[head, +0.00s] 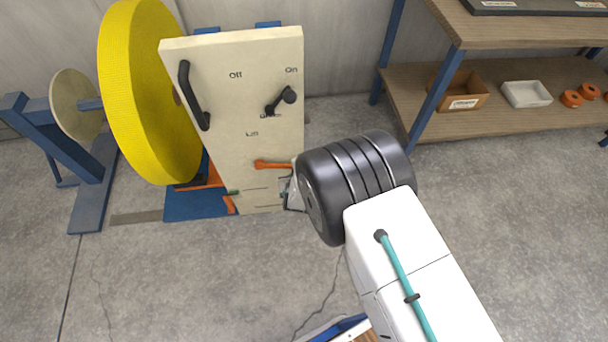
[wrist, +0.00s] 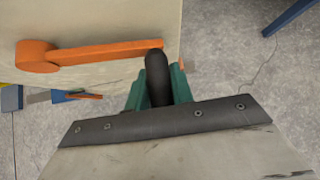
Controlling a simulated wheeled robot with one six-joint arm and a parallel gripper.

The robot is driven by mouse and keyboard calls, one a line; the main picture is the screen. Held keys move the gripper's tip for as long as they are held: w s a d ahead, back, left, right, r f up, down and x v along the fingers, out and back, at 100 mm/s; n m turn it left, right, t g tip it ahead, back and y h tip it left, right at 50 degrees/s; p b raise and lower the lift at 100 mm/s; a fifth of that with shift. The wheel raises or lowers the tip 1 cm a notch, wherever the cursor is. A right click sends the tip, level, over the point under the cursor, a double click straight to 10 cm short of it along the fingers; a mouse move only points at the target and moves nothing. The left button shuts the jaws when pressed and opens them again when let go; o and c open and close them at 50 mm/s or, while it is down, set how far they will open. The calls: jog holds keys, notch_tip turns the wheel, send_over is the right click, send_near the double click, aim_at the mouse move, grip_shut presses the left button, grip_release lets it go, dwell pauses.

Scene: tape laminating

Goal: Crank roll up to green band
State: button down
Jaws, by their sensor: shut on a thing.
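The large yellow roll (head: 150,95) stands upright at the left, beside a cream panel (head: 225,110). An orange crank arm (head: 270,164) is low on the panel and points right; it also shows in the wrist view (wrist: 105,55). Its dark knob (wrist: 157,75) is at the arm's right end. My gripper (head: 288,190) is shut on this knob, with its green fingers (wrist: 178,85) on either side. A small green mark (head: 233,192) shows at the panel's lower left edge, near orange parts; I cannot tell whether it is the green band.
The panel carries a long black handle (head: 192,95), a black lever (head: 281,100) and labels such as "Off", "On" and "Lift". A blue stand (head: 85,190) is at the far left. A wooden shelf (head: 530,75) with bins is at the upper right. The concrete floor in front is mostly clear.

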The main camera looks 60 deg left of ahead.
jog(key=shift+d+f, duration=0.25)
jog(key=shift+f, duration=0.05)
jog(key=c, duration=1.2)
grip_release()
jog(key=shift+w, duration=0.1)
jog(key=shift+a, duration=0.15)
jog(key=shift+r, duration=0.1)
jog(key=shift+s+r, duration=0.2)
jog(key=v, duration=0.7)
jog(key=shift+d, duration=0.3)
